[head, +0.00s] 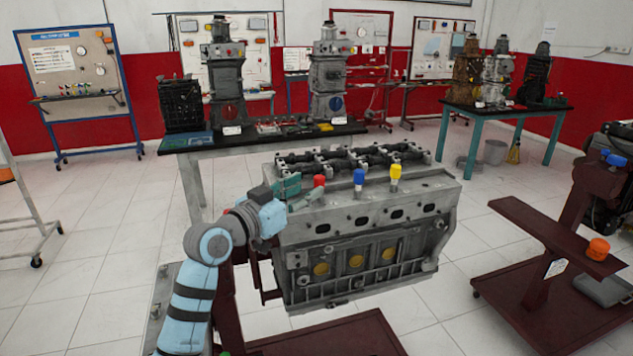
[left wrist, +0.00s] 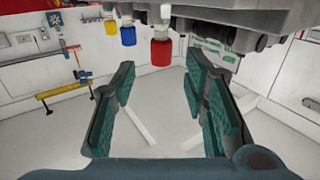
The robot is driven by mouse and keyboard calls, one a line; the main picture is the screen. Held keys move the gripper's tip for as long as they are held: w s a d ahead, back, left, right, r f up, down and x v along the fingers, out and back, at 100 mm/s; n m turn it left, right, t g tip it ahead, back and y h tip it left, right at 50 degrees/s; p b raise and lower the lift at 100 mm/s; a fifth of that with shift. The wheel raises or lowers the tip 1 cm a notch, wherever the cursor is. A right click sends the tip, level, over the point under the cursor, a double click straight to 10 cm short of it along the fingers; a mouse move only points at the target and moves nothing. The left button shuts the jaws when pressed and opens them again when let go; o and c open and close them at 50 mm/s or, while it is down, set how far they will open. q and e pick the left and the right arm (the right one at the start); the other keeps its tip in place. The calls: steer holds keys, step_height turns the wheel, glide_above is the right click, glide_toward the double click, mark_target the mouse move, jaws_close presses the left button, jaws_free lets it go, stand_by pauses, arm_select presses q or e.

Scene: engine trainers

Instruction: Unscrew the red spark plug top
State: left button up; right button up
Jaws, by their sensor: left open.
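The red spark plug top (head: 319,181) stands on the side ledge of the grey engine block (head: 350,240), nearest my left gripper. Blue (head: 359,176) and yellow (head: 396,172) tops stand in a row to its right. My left gripper (head: 303,192) is open and empty, just left of the red top. In the left wrist view the red top (left wrist: 161,50) appears upside down above the gap between the open green-padded fingers (left wrist: 160,110), apart from them. The blue (left wrist: 127,34) and yellow (left wrist: 109,27) tops show beyond it. My right gripper is not in view.
The engine block sits on a dark red stand (head: 330,338). A maroon stand (head: 540,232) with an orange object (head: 598,248) is at the right. A workbench (head: 262,140) with engine models stands behind. Floor on the left is largely clear.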

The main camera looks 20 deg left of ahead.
mark_target(317, 183)
arm_select(q)
steer(key=x, duration=0.6)
steer(key=shift+a, duration=0.1)
steer(key=shift+f, duration=0.1)
jaws_close()
steer(key=n+y+p, duration=0.1)
steer(key=y+p, duration=0.1)
steer(key=p, duration=0.2)
steer(key=n+t+y+p, duration=0.1)
steer(key=n+y+p, duration=0.1)
steer(key=p, duration=0.2)
steer(key=shift+r+y+p, duration=0.3)
steer(key=shift+r+p, duration=0.05)
steer(key=shift+f, duration=0.15)
steer(key=shift+s+f+y, duration=0.1)
steer(key=shift+f+y, duration=0.1)
steer(key=shift+y, duration=0.1)
jaws_free()
